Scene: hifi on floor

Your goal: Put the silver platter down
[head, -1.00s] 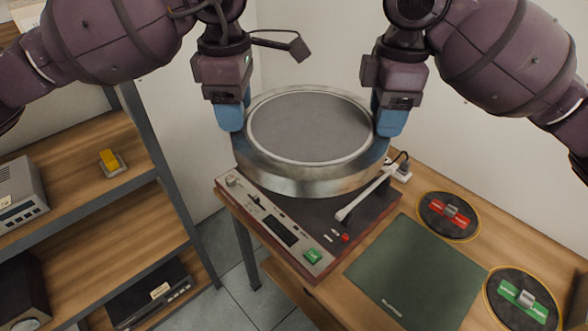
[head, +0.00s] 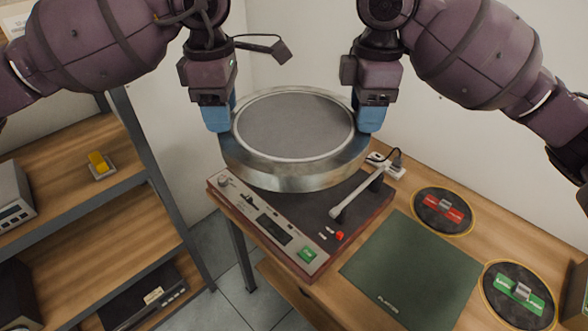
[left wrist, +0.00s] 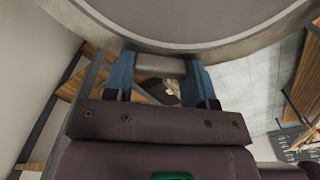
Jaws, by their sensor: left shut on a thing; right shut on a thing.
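The silver platter (head: 295,174) is a thick metal disc with a grey top. It is held about level above the turntable (head: 270,225), a dark deck with a red-brown edge. My left gripper (head: 217,117) is shut on the platter's left rim. My right gripper (head: 371,117) is shut on its right rim. In the left wrist view the platter (left wrist: 190,38) spans the top, with my left gripper's blue fingers (left wrist: 160,72) at its edge. The platter hides the rear of the deck and whatever lies beneath it. The tonearm (head: 355,198) lies at the deck's right side, close to the platter's edge.
A green mat (head: 412,270) lies right of the turntable. Two round dark pads hold a red cartridge (head: 444,208) and a green cartridge (head: 518,293). A plug (head: 388,165) and cable sit behind the tonearm. A shelf (head: 95,215) stands at left, the wall behind.

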